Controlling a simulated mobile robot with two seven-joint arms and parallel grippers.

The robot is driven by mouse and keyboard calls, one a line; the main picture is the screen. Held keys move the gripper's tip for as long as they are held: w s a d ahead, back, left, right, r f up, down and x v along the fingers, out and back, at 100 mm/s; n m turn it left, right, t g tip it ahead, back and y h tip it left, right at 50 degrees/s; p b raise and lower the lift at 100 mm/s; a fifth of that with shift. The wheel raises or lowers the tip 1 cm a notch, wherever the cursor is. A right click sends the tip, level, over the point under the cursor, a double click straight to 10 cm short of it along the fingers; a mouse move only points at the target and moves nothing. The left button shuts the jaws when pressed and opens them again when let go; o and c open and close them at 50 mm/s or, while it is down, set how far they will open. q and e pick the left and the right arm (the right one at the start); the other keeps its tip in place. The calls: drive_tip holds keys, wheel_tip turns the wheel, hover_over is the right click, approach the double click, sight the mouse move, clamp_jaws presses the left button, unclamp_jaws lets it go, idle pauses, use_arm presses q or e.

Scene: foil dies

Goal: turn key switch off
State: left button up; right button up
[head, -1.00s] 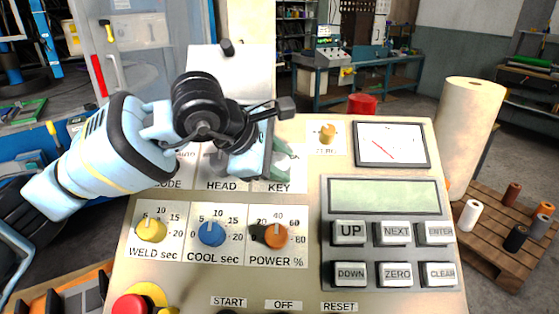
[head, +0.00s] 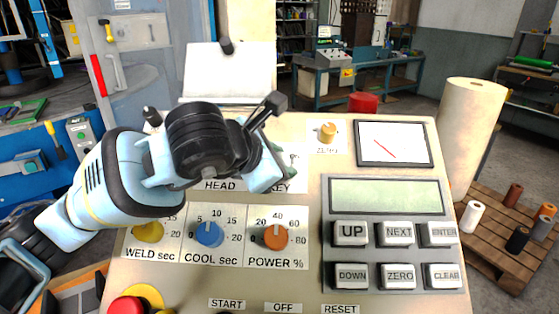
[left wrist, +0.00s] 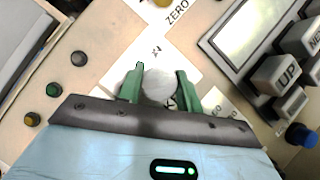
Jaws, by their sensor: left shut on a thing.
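The key switch (left wrist: 158,84) shows in the left wrist view as a round pale grey knob on a white label plate. The green fingers of my left gripper (left wrist: 157,86) are on both sides of it, shut on it. In the head view my left gripper (head: 282,160) is over the upper part of the panel, at the KEY label (head: 283,187), whose first letter is covered. The hand and wrist hide most of the switch there, so its setting cannot be read. My right gripper is not in view.
The control panel (head: 313,205) carries an orange ZERO knob (head: 327,132), a meter (head: 393,143) and a keypad with a display (head: 386,196) to the right. Yellow, blue and orange dials sit below the hand. A red emergency button (head: 127,309) is at the lower left.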

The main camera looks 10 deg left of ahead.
use_arm(q)
drive_tip(key=shift+f, duration=0.1)
drive_tip(key=o, duration=1)
drive_tip(key=v, duration=0.8)
drive_tip(key=shift+f, duration=0.1)
